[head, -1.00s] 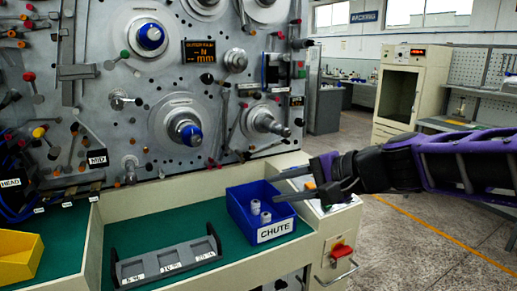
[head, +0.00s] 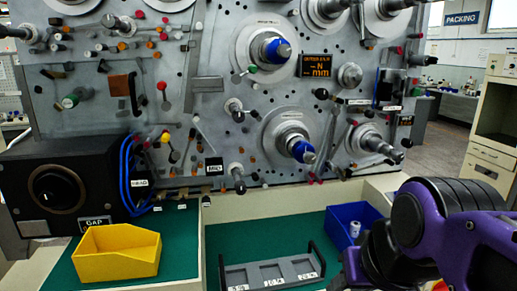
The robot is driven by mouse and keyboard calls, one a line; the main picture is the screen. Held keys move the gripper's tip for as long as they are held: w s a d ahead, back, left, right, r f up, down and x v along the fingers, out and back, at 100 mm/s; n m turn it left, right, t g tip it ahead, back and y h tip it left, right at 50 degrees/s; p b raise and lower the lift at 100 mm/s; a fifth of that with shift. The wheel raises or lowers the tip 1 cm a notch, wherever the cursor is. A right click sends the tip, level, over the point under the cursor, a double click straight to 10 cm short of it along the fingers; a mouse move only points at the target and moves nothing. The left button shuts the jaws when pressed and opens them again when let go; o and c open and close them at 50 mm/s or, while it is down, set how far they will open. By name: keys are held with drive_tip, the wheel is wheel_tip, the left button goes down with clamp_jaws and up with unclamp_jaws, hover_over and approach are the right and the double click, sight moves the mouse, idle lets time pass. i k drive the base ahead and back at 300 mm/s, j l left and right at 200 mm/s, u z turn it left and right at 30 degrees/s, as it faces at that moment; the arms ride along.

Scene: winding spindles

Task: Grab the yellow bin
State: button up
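The yellow bin (head: 116,256) sits on the green mat at the lower left of the head view, below the machine panel. It looks empty from here, though its floor is only partly seen. My arm comes in from the right and ends at the lower right, in front of the blue bin. My gripper's fingers are not visible, so whether it is open or shut is not shown. The arm is well to the right of the yellow bin and apart from it.
A blue bin (head: 344,217) with white pieces is partly hidden by my arm. A grey slotted tray (head: 240,275) lies between the bins. A cream divider (head: 203,235) separates the two mat areas. A black box with a dial (head: 62,187) stands behind the yellow bin.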

sight(118, 251)
drive_tip(key=j+u, duration=0.2)
drive_tip(key=u, duration=1.2)
drive_tip(key=z, duration=0.25)
drive_tip(key=j+z, duration=0.8)
drive_tip(key=j, duration=0.3)
drive_tip(key=k+j+z, duration=0.1)
drive_tip(key=j, duration=0.35)
drive_tip(key=k+j+z, duration=0.1)
drive_tip(key=j, duration=0.3)
drive_tip(key=k+j+z, duration=0.1)
drive_tip(key=j, duration=0.3)
